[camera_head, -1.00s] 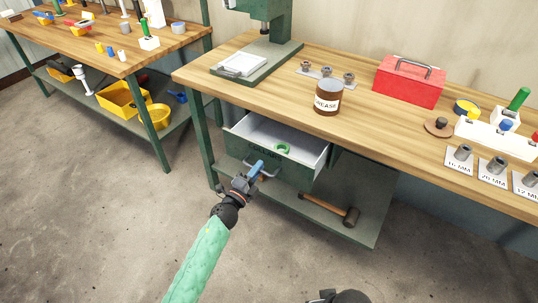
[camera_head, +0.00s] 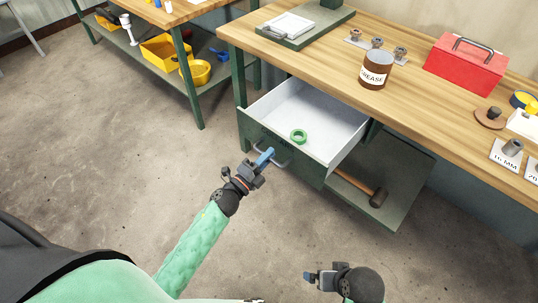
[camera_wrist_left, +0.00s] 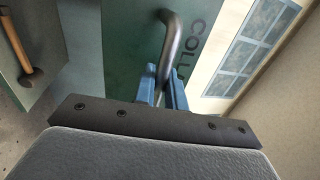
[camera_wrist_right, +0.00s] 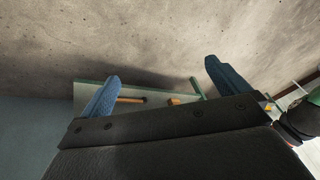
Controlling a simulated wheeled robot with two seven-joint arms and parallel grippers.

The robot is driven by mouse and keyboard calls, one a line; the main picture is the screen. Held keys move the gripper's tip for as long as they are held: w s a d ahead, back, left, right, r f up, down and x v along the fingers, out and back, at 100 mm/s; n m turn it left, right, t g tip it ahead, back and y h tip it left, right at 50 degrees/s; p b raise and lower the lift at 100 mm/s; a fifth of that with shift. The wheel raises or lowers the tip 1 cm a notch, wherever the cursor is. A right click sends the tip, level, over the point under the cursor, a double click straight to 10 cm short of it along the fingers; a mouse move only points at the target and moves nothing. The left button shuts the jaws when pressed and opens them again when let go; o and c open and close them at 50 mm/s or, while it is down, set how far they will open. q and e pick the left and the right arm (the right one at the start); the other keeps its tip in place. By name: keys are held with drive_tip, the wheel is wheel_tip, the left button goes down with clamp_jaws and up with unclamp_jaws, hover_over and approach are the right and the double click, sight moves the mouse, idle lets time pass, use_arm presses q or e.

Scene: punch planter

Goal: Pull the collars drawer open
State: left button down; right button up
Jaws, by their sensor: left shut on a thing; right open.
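The collars drawer (camera_head: 330,110) stands well out from under the workbench, with a green front and a pale inside. A green ring (camera_head: 299,136) lies in it. My left gripper (camera_head: 265,158) is shut on the drawer's metal handle (camera_head: 284,160). In the left wrist view the blue fingers (camera_wrist_left: 163,90) close around the curved handle bar (camera_wrist_left: 171,45), beside the partly seen letters "COLL" on the front. My right gripper (camera_head: 320,279) is low at the front of the head view. In the right wrist view its blue fingers (camera_wrist_right: 160,85) are wide apart and empty.
A brown grease can (camera_head: 375,70), a red toolbox (camera_head: 466,64) and small metal parts stand on the workbench (camera_head: 300,65). A mallet (camera_head: 375,195) lies on the lower shelf (camera_head: 405,205). The floor (camera_head: 110,150) before the drawer is clear.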

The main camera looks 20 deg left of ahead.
use_arm(q)
drive_tip(key=c, duration=1.5)
unclamp_jaws()
drive_tip(key=shift+c, duration=0.2)
use_arm(e)
drive_tip(key=shift+w+d, duration=0.1)
use_arm(q)
drive_tip(key=shift+s+f, duration=0.1)
drive_tip(key=b+v, duration=0.2)
drive_tip(key=v, duration=0.5)
drive_tip(key=shift+s+a, duration=0.2)
drive_tip(key=shift+s, duration=0.05)
use_arm(e)
drive_tip(key=shift+t+y, duration=0.4)
drive_tip(key=a+f, duration=0.3)
drive_tip(key=shift+w+a, duration=0.1)
drive_tip(key=shift+w, duration=0.3)
drive_tip(key=shift+w, duration=0.1)
